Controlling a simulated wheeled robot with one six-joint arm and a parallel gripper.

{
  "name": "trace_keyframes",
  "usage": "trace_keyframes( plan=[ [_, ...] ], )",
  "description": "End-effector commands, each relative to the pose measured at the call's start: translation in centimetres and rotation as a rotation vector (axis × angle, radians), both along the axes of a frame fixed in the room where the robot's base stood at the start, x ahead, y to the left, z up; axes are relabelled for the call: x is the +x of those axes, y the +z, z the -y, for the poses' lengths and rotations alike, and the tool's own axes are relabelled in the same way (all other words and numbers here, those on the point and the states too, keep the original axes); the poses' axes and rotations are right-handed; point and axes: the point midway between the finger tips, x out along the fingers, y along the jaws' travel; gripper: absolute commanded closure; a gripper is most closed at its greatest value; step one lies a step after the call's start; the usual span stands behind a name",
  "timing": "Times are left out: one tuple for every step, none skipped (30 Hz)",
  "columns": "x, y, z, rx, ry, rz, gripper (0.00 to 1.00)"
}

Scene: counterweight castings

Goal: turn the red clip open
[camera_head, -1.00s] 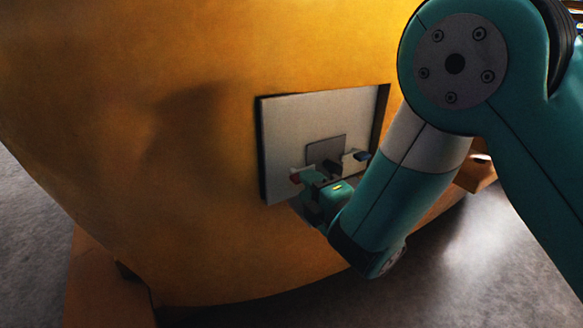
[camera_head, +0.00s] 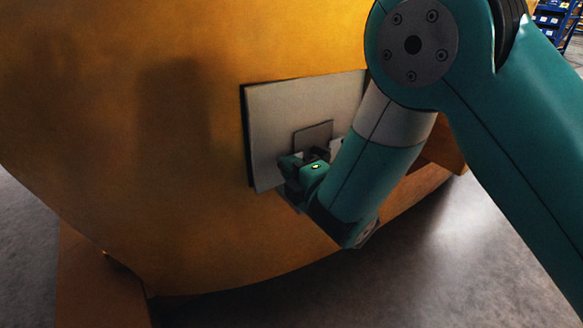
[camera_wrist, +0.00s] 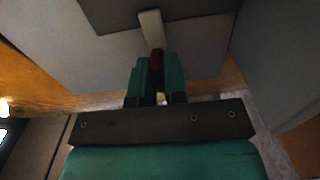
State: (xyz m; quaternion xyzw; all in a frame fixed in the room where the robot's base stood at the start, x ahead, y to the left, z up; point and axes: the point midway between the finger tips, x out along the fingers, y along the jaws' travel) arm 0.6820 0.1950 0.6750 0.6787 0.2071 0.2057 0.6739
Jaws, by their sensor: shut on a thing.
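The red clip (camera_wrist: 156,56) shows in the wrist view as a dark red end at the tip of a pale bar (camera_wrist: 151,28). My gripper (camera_wrist: 156,78) is shut on the red clip, with a teal finger on each side of it. In the head view my gripper (camera_head: 297,166) is close in front of the light grey panel (camera_head: 278,112), just below a dark grey plate (camera_head: 312,135). The red clip cannot be made out there; my gripper and arm cover that area. The dark plate also shows at the top of the wrist view (camera_wrist: 185,12).
Bare grey floor (camera_head: 440,270) lies at front right. A blue rack (camera_head: 553,18) is far back at right.

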Motion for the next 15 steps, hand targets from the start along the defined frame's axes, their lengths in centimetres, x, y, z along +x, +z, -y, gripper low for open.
trace_keyframes(
  plan=[
    [-0.05, 0.02, -0.1, 0.007, 0.002, -0.004, 1.0],
    [-0.06, 0.02, -0.11, 0.012, 0.002, -0.008, 1.0],
    [-0.06, 0.02, -0.13, 0.022, 0.003, -0.014, 1.0],
    [-0.07, 0.02, -0.14, 0.031, 0.003, -0.021, 1.0],
    [-0.07, 0.02, -0.14, 0.041, 0.003, -0.027, 1.0],
    [-0.07, 0.03, -0.16, 0.055, 0.003, -0.037, 1.0],
    [-0.08, 0.03, -0.17, 0.068, 0.003, -0.046, 1.0],
    [-0.08, 0.03, -0.17, 0.083, 0.003, -0.056, 1.0],
    [-0.08, 0.03, -0.17, 0.105, 0.004, -0.071, 1.0],
    [-0.08, 0.04, -0.17, 0.122, 0.003, -0.082, 1.0],
    [-0.09, 0.04, -0.18, 0.142, 0.004, -0.095, 1.0],
    [-0.09, 0.04, -0.18, 0.168, 0.004, -0.113, 1.0],
    [-0.09, 0.04, -0.18, 0.19, 0.004, -0.128, 1.0],
    [-0.1, 0.05, -0.2, 0.212, 0.004, -0.143, 1.0],
    [-0.1, 0.05, -0.21, 0.243, 0.004, -0.164, 1.0]
  ],
)
